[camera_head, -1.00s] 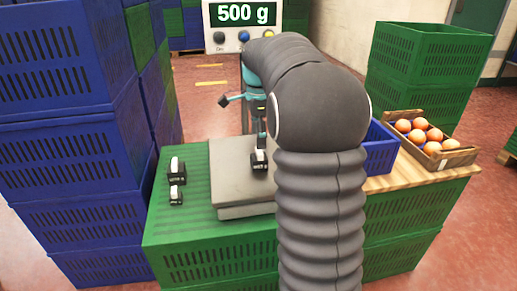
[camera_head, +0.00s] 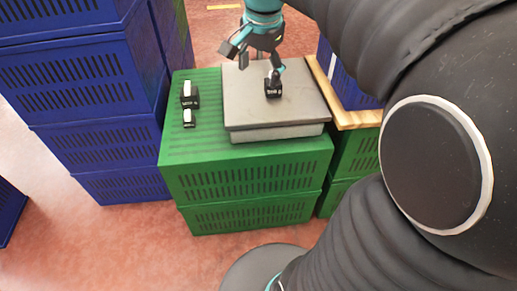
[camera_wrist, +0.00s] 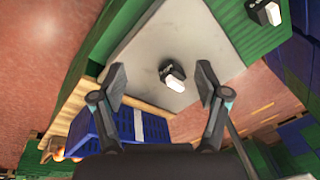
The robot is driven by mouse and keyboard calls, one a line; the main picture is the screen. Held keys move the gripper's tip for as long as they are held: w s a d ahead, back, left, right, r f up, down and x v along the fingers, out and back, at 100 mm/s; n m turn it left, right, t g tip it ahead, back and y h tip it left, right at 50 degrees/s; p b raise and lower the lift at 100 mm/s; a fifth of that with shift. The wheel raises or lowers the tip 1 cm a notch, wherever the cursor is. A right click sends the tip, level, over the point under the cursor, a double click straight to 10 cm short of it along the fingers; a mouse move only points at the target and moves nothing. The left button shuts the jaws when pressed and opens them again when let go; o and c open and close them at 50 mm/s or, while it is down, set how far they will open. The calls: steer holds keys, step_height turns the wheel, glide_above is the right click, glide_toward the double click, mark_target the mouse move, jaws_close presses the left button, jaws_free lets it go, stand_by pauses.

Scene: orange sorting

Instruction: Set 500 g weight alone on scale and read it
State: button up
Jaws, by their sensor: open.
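My gripper (camera_head: 254,62) is open and empty above the plate. In the wrist view its fingers (camera_wrist: 161,80) are spread wide, with the weight seen between and beyond them. A larger weight (camera_head: 189,97) and a smaller weight (camera_head: 189,119) stand on the green crate, left of and apart from the scale. The scale's display is out of view.
The green crate (camera_head: 245,181) bears the scale. Stacked blue crates (camera_head: 100,102) rise close on the left. A wooden edge (camera_head: 345,113) and a blue bin (camera_head: 345,80) lie to the right. My arm covers the right side of the head view.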

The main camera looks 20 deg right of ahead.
steer(key=s+a+f+n+t, duration=0.1)
steer(key=s+a+f+n, duration=0.2)
steer(key=s+n, duration=0.3)
steer(key=s+a+f+n+t, duration=0.2)
steer(key=s+a+f+n, duration=0.2)
steer(key=s, duration=0.6)
steer(key=shift+f+n, duration=0.5)
steer(key=shift+n, duration=0.5)
